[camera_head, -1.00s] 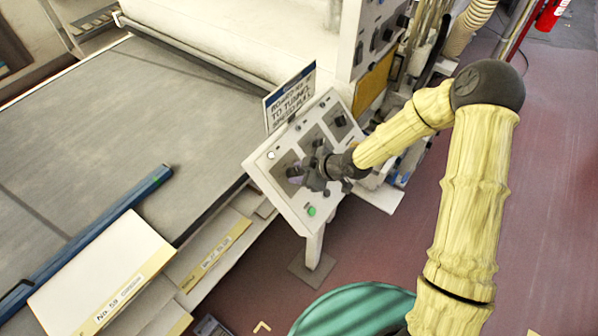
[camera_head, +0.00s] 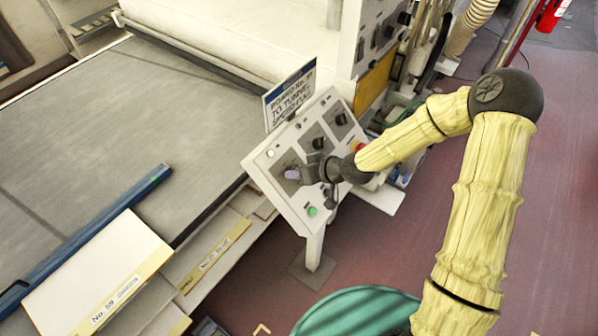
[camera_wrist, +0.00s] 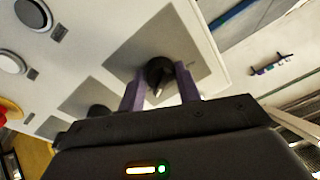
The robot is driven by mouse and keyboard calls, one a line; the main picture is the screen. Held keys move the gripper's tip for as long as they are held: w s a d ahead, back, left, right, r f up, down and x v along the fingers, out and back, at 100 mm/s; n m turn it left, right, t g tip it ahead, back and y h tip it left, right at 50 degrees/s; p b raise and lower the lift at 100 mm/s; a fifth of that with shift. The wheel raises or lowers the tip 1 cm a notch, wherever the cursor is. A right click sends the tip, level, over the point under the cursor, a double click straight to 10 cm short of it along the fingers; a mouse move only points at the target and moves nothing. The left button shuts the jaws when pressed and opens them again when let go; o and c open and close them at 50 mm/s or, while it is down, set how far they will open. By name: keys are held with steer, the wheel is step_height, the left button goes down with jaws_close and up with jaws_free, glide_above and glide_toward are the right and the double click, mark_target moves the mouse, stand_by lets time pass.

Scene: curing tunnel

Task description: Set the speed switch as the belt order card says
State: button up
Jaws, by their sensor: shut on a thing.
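The control panel (camera_head: 283,203) is light grey and slanted, with several black knobs on grey plates. My gripper (camera_head: 296,174) is at its lower left knob, with a purple finger showing. In the wrist view my gripper (camera_wrist: 160,75) has its purple fingers on both sides of a black knob (camera_wrist: 159,72) and is shut on it. The knob's pale pointer faces down in that view, toward my gripper's body. The order card (camera_head: 290,97) stands at the panel's upper edge; its words appear to end in "to tunnel speed full". No knob labels are legible.
Another knob (camera_head: 341,119) is at the panel's upper right, and a green button (camera_head: 312,211) is below my gripper. The belt (camera_head: 110,110) lies left. Red floor is open at right.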

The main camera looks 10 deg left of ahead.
steer(key=shift+r+m, duration=0.1)
steer(key=shift+m, duration=0.2)
steer(key=o, duration=1)
steer(key=shift+c, duration=0.2)
steer(key=v, duration=1.7)
steer(key=shift+s+b, duration=0.15)
steer(key=shift+b, duration=0.15)
